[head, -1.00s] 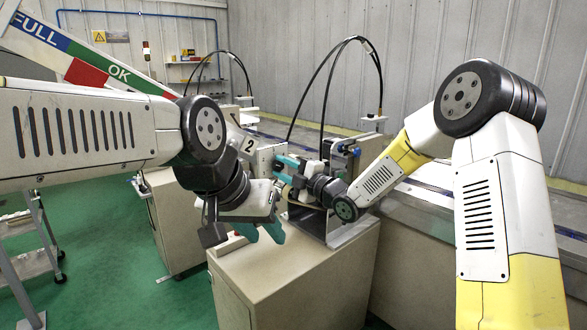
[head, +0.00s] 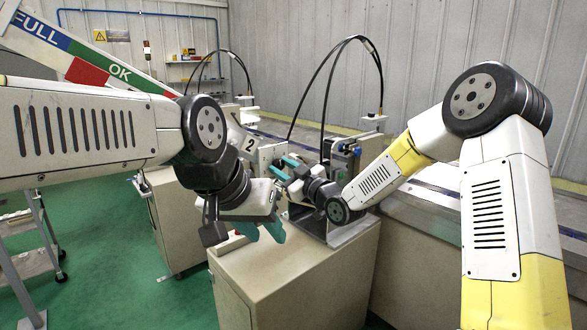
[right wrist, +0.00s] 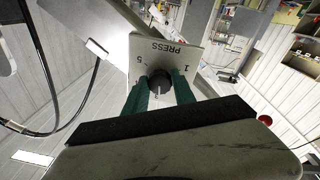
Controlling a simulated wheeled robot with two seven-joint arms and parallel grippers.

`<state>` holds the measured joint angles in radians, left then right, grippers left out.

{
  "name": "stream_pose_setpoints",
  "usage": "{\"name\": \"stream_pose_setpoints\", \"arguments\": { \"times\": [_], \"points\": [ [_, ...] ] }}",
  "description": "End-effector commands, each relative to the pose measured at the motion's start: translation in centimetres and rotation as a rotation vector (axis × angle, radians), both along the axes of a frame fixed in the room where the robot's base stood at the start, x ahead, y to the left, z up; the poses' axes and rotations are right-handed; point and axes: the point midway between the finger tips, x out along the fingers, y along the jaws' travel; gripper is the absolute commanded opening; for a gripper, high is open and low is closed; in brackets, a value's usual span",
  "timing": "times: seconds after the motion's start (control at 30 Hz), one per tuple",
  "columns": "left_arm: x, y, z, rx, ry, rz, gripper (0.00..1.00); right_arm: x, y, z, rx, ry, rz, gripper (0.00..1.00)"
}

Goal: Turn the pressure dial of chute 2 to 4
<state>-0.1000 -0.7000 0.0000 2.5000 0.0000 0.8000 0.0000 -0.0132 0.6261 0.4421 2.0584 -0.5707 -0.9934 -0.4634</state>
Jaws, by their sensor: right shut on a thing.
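The pressure dial (right wrist: 160,84) is a dark round knob with a light pointer mark, on a pale plate (right wrist: 143,48) labelled PRESS. The plate's 1 and 5 are readable and appear upside down; the other numbers are hidden or too small. My right gripper (right wrist: 161,92) is shut on the dial, with one green finger on each side. In the head view my right gripper (head: 284,168) is at the machine beside the number 2 sign (head: 249,144), and the dial cannot be made out. My left gripper (head: 261,231) hangs empty over the cabinet, fingertips apart.
A beige cabinet (head: 295,275) stands below both grippers, with a metal bracket (head: 335,228) on its top at the right. Black hoses (head: 325,95) arch above the machine. Another cabinet (head: 172,215) stands behind at the left.

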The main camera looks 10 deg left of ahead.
Motion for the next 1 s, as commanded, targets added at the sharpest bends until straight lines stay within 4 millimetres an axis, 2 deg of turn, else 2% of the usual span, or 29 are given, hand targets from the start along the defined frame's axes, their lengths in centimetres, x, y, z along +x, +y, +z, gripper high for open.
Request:
{"name": "stream_pose_setpoints", "arguments": {
  "times": [1.0],
  "points": [
    [0.0, 0.0, 0.0, 0.0, 0.0, 0.0, 0.36, -0.08, -0.07, -0.03, 0.578, 0.744, -0.005, 0.0]
  ]
}}
